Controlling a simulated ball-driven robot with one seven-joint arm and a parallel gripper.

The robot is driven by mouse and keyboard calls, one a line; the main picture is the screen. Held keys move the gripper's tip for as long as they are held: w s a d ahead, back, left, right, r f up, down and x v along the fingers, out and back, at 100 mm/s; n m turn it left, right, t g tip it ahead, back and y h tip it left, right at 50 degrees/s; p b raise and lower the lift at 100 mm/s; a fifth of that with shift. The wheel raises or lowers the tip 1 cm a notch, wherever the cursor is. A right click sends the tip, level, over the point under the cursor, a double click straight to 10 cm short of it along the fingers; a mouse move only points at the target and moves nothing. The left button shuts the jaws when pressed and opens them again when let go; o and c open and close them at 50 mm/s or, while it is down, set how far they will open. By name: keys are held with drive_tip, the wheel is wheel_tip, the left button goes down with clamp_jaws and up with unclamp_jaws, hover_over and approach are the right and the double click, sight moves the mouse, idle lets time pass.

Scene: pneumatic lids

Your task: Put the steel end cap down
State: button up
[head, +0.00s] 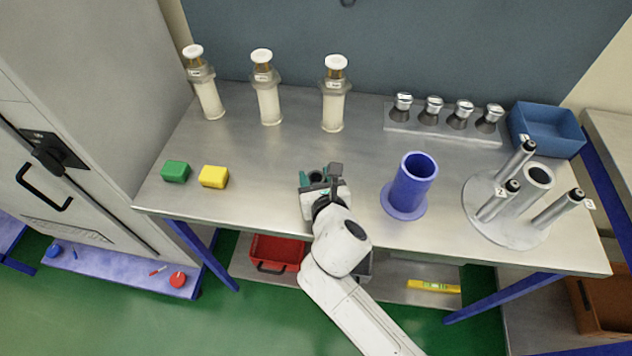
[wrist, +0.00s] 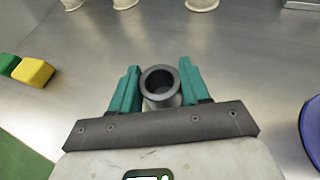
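My gripper (head: 316,180) is over the front middle of the steel table (head: 270,160). Its two green fingers (wrist: 159,88) are closed on the sides of a grey, hollow, round part, which I take as the steel end cap (wrist: 160,84). Its open round end faces the wrist camera. In the head view the end cap (head: 316,177) shows only as a small dark ring between the fingers. Its lower end is hidden, and I cannot tell whether it touches the table.
A blue flanged cylinder (head: 410,187) stands to the right, then a grey round stand (head: 515,235) with upright rods. Green (head: 175,172) and yellow (head: 213,176) blocks lie left. Several silver-topped parts sit in a rack (head: 440,126) behind. Bare table surrounds my gripper.

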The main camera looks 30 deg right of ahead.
clamp_jaws()
drive_tip(key=shift+r, duration=0.1)
